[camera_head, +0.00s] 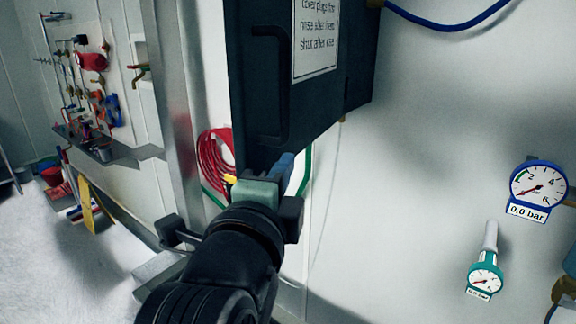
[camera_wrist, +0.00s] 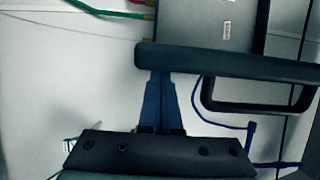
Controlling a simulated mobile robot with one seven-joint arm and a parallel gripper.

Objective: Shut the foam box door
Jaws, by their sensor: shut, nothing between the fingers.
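The foam box is a dark box on the white wall, at the top middle of the head view. Its door (camera_head: 300,110) is a dark panel with a bar handle (camera_head: 270,85) and a white printed sign (camera_head: 315,40). In the wrist view the door (camera_wrist: 225,62) shows as a dark band, with the handle (camera_wrist: 260,107) beside my fingers. My gripper (camera_head: 286,163) is at the door's lower edge; its blue fingers (camera_wrist: 161,75) are shut and empty. The tips are at or very near the door; contact is unclear. How far the door stands open is hard to tell.
A red coiled hose (camera_head: 214,160) hangs behind, left of my gripper. A steel post (camera_head: 170,80) stands further left. Gauges (camera_head: 538,187) are on the right wall, and a blue hose (camera_head: 450,22) runs above. The wall between is mostly clear.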

